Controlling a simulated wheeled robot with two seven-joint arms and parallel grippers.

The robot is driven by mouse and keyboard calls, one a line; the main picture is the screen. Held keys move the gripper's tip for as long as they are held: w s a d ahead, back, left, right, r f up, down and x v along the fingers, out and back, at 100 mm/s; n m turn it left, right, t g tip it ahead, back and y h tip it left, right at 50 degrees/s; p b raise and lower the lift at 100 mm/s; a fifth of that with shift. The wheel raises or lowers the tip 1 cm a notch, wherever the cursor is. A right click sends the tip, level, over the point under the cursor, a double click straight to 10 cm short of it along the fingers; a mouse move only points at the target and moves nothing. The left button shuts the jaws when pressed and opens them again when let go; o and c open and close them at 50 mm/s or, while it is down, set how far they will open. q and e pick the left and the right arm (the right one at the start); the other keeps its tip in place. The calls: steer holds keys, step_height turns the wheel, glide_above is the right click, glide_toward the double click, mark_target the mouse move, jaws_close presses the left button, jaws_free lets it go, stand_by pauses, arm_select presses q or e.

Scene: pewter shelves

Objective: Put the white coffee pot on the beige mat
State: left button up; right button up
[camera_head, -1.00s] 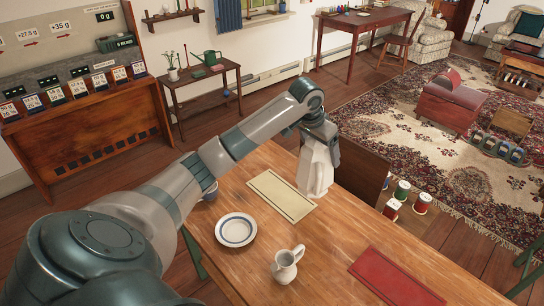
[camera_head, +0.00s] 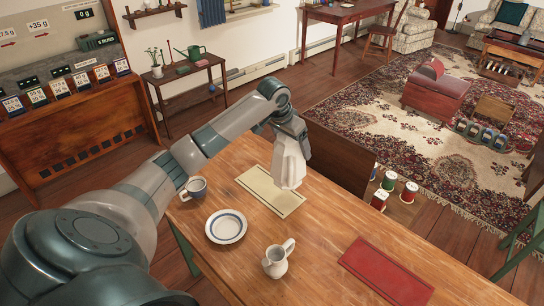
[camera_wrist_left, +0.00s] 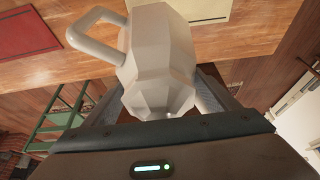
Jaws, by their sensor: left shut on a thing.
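The white coffee pot (camera_head: 289,168) is faceted, and its handle shows at the left in the left wrist view (camera_wrist_left: 155,50). My left gripper (camera_head: 290,130) is shut on the pot and holds it roughly upright. The beige mat (camera_head: 262,190) lies flat on the wooden table. In the head view the pot's lower end overlaps the mat's far right edge; whether it touches the mat or table I cannot tell. Part of the mat shows at the top of the left wrist view (camera_wrist_left: 197,8). My right gripper is not in view.
A blue-rimmed plate (camera_head: 226,227), a mug (camera_head: 194,188) and a cream jug (camera_head: 277,262) stand on the table left of and in front of the mat. A red mat (camera_head: 385,272) lies at the right. Bare wood separates the mats. Thread spools (camera_head: 389,181) stand beyond the table.

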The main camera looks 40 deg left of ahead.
arm_select(q)
steer(key=s+a+f+p, duration=0.1)
steer(key=a+f, duration=0.3)
steer(key=a, duration=0.3)
steer(key=shift+a+f+p, duration=0.15)
steer(key=shift+a+p, duration=0.1)
steer(key=shift+p, duration=0.15)
steer(key=shift+s, duration=0.1)
steer(key=shift+f, duration=0.1)
step_height(320, 180, down, 4)
steer(key=shift+r+p, duration=0.1)
steer(key=shift+p, duration=0.7)
